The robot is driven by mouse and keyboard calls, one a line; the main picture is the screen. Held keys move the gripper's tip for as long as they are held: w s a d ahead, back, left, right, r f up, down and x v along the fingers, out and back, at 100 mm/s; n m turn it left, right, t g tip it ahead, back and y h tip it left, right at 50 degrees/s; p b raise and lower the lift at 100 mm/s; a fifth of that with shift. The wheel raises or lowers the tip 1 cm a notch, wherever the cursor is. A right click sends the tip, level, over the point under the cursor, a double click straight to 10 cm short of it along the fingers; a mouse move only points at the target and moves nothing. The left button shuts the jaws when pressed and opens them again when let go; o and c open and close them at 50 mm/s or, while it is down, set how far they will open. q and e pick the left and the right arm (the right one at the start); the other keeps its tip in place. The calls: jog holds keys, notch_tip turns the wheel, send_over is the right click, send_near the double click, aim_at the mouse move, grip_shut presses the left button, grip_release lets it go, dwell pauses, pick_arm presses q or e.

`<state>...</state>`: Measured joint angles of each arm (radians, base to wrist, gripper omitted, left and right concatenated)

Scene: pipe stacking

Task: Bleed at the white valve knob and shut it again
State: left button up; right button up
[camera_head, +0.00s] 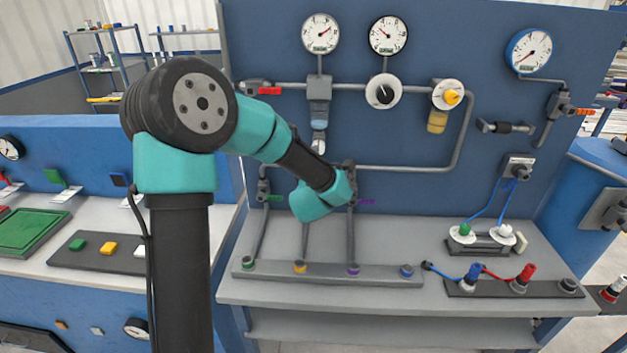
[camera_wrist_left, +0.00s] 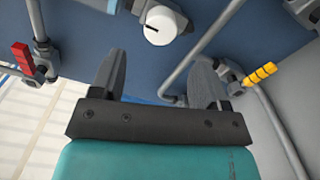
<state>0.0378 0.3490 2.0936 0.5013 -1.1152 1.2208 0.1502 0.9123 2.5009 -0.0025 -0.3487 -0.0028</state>
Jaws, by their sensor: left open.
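My left gripper (camera_wrist_left: 157,70) is open and empty. The knob lies beyond its fingertips, roughly in line with the gap, and is not touched. In the head view my left forearm and wrist hide the left gripper. My right gripper is in neither view.
A red valve handle (camera_wrist_left: 21,58) is at the left in the wrist view, and a yellow one (camera_wrist_left: 260,75) at the right. Grey pipes run close to the fingers. Gauges (camera_head: 320,34) hang above. A grey socket rail (camera_head: 326,273) lies on the bench below.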

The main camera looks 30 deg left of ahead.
pick_arm(q)
jog(key=v, duration=0.9)
